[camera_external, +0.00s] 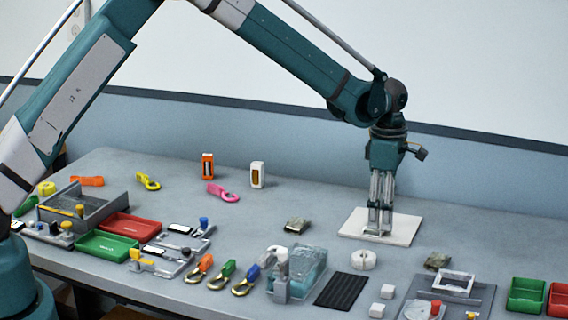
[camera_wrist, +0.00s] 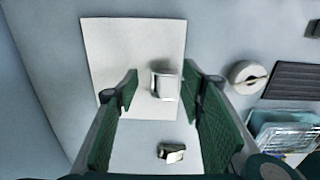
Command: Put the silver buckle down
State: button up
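A silver buckle (camera_wrist: 167,84) shows between my fingers in the wrist view, over the white square plate (camera_external: 348,228). My gripper (camera_external: 378,231) points straight down with its fingertips low at the plate. In the wrist view my gripper (camera_wrist: 160,82) has its two green-padded fingers apart. A gap shows between the left finger and the buckle; the right finger is close beside it, and I cannot tell whether they touch. The fingers hide the buckle in the external view. The plate also shows in the wrist view (camera_wrist: 105,50).
A metallic piece (camera_external: 297,226) lies left of the plate. Another (camera_external: 438,260) lies to its right. Trays and coloured hooks fill the left. The back right is clear.

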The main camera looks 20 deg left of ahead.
notch_tip(320, 180, up, 10)
dwell(0.5)
jog(key=shift+s, duration=0.1)
dwell(0.5)
jog(key=s+a+r+m+t, duration=0.1)
jog(key=s+a+r+m, duration=0.25)
jog(key=a+r, duration=0.55)
jog(key=s+a+r+m+t+h, duration=0.15)
jog(key=s+a+r, duration=0.3)
jog(key=a, duration=0.85)
jog(key=s+a+r+m+t+y, duration=0.1)
jog(key=s+a+r+m, duration=0.2)
jog(key=a+r, duration=0.65)
jog(key=s+a+f+m+t, duration=0.1)
jog(key=s+a+m, duration=0.4)
jog(key=s+a, duration=0.7)
jog(key=s+a+f+m+t, duration=0.2)
jog(key=s+a+f+m, duration=0.2)
jog(key=s+a, duration=0.8)
jog(key=s+m, duration=0.1)
jog(key=s, duration=0.1)
jog(key=shift+s+a, duration=0.2)
jog(key=shift+s, duration=0.15)
